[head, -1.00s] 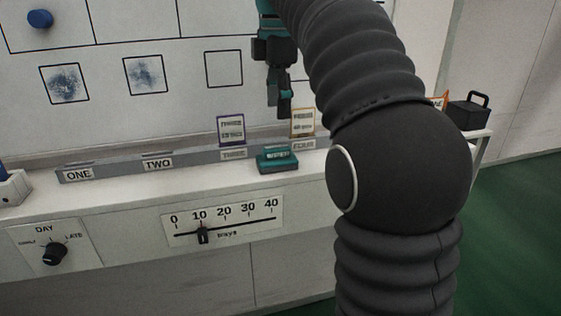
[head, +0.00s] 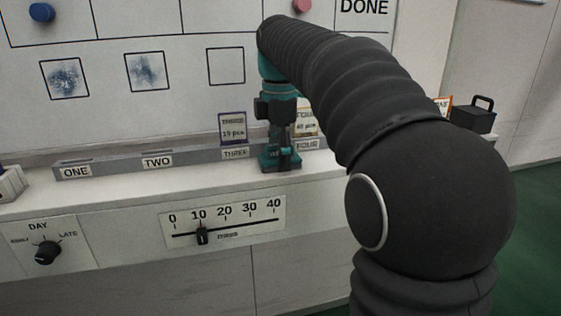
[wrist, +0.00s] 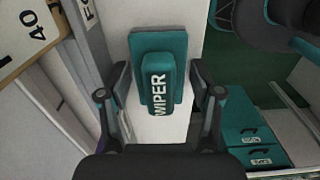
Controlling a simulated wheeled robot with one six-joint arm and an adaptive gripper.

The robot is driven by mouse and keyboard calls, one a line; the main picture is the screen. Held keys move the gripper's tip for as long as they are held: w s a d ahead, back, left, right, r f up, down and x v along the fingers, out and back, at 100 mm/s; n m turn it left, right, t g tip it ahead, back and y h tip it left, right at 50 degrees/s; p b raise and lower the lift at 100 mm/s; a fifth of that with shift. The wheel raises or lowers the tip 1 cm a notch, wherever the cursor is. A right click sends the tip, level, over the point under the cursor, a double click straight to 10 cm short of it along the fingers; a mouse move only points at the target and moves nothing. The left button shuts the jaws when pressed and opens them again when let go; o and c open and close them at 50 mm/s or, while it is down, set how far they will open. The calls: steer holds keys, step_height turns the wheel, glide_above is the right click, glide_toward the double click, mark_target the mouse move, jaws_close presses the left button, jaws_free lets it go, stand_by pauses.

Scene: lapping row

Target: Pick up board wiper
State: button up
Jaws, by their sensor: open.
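The board wiper (wrist: 157,80) is a teal block with a raised handle lettered WIPER. In the wrist view it lies on the white ledge between the two fingers of my gripper (wrist: 157,100). The fingers stand open, one on each side of the handle, with a gap visible on both sides. In the head view my gripper (head: 284,160) is lowered over the wiper (head: 267,160) on the ledge, in front of the slots marked THREE and FOUR. It hides most of the wiper there.
A grey slotted rail (head: 115,167) runs along the ledge behind the wiper, with a purple-edged card (head: 233,127) in slot THREE. A black box with a handle (head: 474,115) stands at the ledge's right end. A slider scale (head: 224,222) is on the front face.

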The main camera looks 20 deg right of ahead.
steer(key=c, duration=0.9)
steer(key=shift+r, duration=0.55)
step_height(320, 180, up, 3)
steer(key=shift+f+p, duration=0.1)
steer(key=shift+p, duration=0.6)
steer(key=s+d+r, duration=0.2)
steer(key=d, duration=0.1)
steer(key=s+d+r, duration=0.2)
steer(key=d, duration=0.1)
steer(key=s+d+r+p, duration=0.1)
steer(key=s+d+r, duration=0.1)
steer(key=d+r, duration=0.1)
steer(key=shift+d, duration=0.5)
